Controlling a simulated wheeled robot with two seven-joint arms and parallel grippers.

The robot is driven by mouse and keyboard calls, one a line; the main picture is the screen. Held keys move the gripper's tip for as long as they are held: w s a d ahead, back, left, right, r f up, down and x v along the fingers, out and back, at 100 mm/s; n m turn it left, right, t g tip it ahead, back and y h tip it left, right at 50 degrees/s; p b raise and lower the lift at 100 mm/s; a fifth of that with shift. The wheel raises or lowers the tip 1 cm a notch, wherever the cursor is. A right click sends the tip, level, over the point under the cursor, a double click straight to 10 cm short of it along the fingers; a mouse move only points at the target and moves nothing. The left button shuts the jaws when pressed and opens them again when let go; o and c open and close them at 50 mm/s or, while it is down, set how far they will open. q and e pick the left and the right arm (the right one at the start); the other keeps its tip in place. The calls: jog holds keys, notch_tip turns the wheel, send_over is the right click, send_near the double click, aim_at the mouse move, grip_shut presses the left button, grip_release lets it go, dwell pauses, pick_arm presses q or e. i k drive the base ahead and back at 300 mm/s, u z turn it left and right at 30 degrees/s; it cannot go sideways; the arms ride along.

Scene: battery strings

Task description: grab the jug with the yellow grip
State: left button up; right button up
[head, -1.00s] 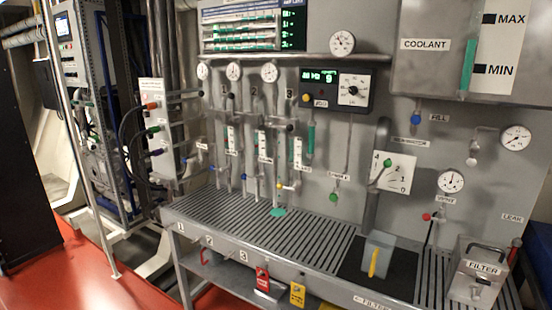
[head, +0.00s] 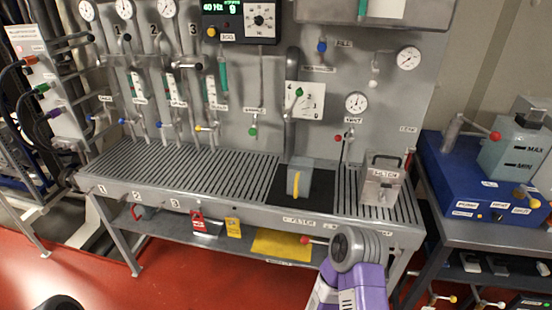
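The jug (head: 300,172) is a small grey-blue box-shaped container with a yellow grip (head: 296,186) on its front side. It stands upright on a black mat (head: 320,190) on the slatted bench, right of the middle of the head view. A purple and grey link of my arm shows at the bottom, in front of the bench and apart from the jug. Neither gripper shows in the head view.
The slatted bench (head: 182,172) is clear left of the mat. A metal FILTER box (head: 381,183) stands right of the jug. Pipes, valves and gauges line the wall behind. A blue unit (head: 470,188) stands on a side table at the right. Red floor lies in front.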

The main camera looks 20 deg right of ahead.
aim_at(299, 169)
jog(key=k, duration=0.6)
jog(key=u, duration=0.45)
jog(key=i, duration=1.4)
jog(key=z, duration=0.95)
